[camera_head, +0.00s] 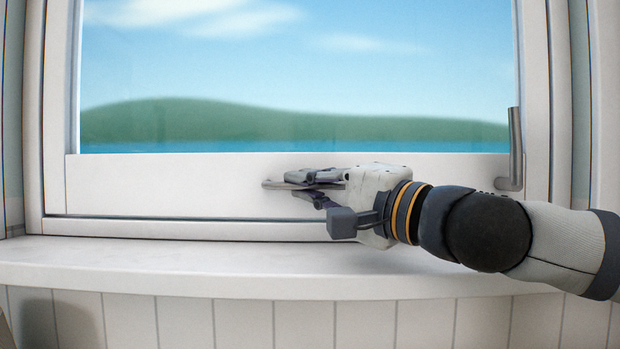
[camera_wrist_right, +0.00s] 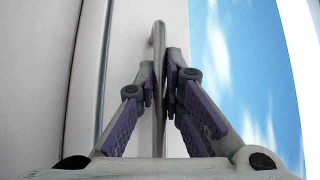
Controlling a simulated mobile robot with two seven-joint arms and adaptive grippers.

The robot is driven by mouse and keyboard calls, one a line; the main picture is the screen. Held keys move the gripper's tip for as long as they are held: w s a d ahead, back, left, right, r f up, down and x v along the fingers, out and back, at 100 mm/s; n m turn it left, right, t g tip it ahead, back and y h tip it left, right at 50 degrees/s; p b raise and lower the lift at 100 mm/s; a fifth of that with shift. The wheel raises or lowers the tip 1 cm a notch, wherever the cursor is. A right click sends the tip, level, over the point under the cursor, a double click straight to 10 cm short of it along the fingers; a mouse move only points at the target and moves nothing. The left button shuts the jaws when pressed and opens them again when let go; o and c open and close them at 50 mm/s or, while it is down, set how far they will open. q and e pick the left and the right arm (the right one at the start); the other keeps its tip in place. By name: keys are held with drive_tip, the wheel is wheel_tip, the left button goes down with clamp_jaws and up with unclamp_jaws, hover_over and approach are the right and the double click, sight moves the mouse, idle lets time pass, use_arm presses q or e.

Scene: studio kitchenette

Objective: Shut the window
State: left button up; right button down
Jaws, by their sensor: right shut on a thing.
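The window (camera_head: 115,187) fills the head view, with a white sash and a wide bottom rail. A grey metal bar handle (camera_head: 272,184) lies along the middle of that rail. My right gripper (camera_head: 303,185) is shut on this bar handle. In the right wrist view, the bar handle (camera_wrist_right: 159,45) runs between the two fingers of the right gripper (camera_wrist_right: 161,85). The handle's right part is hidden behind the gripper. I cannot tell whether the sash stands slightly off its frame. My left gripper is not in view.
A second grey lever handle (camera_head: 515,150) stands upright at the window's right side, just above my right arm. A white sill (camera_head: 150,267) runs below the window and is clear. White panelling (camera_head: 240,322) covers the wall beneath it.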

drive_tip(key=shift+f, duration=0.55)
drive_tip(key=c, duration=1.7)
unclamp_jaws()
drive_tip(key=shift+w, duration=0.1)
drive_tip(key=shift+r, duration=0.1)
drive_tip(key=shift+s+d, duration=0.2)
drive_tip(key=shift+s, duration=0.05)
drive_tip(key=v, duration=0.7)
drive_tip(key=shift+a, duration=0.1)
